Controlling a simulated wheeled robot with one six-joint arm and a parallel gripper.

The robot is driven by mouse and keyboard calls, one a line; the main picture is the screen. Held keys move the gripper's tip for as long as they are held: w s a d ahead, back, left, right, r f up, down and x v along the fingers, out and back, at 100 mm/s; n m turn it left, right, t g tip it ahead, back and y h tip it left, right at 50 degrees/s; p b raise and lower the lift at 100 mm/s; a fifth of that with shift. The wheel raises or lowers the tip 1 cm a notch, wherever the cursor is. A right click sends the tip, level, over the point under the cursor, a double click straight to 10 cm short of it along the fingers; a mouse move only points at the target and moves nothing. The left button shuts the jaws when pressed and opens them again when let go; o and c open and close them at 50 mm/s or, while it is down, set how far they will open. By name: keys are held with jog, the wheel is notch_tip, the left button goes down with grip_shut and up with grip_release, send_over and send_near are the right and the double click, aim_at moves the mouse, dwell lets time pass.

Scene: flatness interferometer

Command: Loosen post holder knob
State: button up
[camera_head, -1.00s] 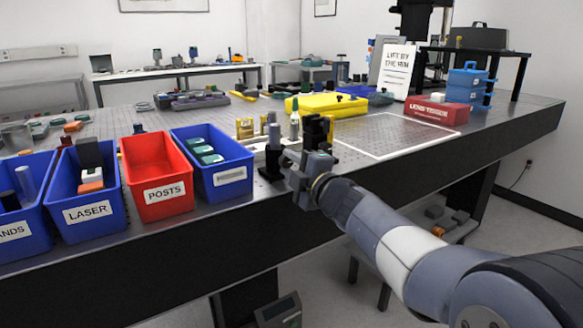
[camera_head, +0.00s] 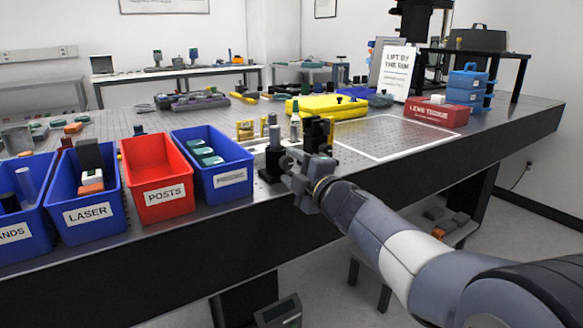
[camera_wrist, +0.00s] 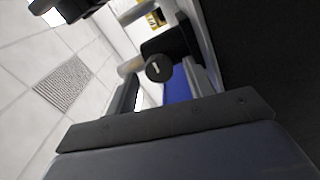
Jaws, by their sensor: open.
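A black post holder (camera_head: 273,155) stands upright near the front edge of the table, just right of the blue bins, in the head view. Its round black knob (camera_wrist: 158,68) with a short white mark shows in the wrist view, facing the camera. My gripper (camera_head: 286,166) is at the right side of the holder in the head view, which hides the knob. In the wrist view my gripper (camera_wrist: 164,84) is open, with one finger on each side of the knob. I cannot tell whether the fingers touch it.
A red bin labelled POSTS (camera_head: 165,180) and a blue bin (camera_head: 226,180) stand left of the holder. Other optics mounts stand close behind it. A yellow case (camera_head: 325,106) lies farther back. A white-outlined area (camera_head: 390,135) to the right is clear.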

jog(key=p+v, duration=0.1)
jog(key=v, duration=0.9)
jog(key=b+x, duration=0.1)
jog(key=x, duration=0.9)
jog(key=shift+w+a, duration=0.2)
jog(key=shift+w, duration=0.05)
jog(key=shift+d, duration=0.1)
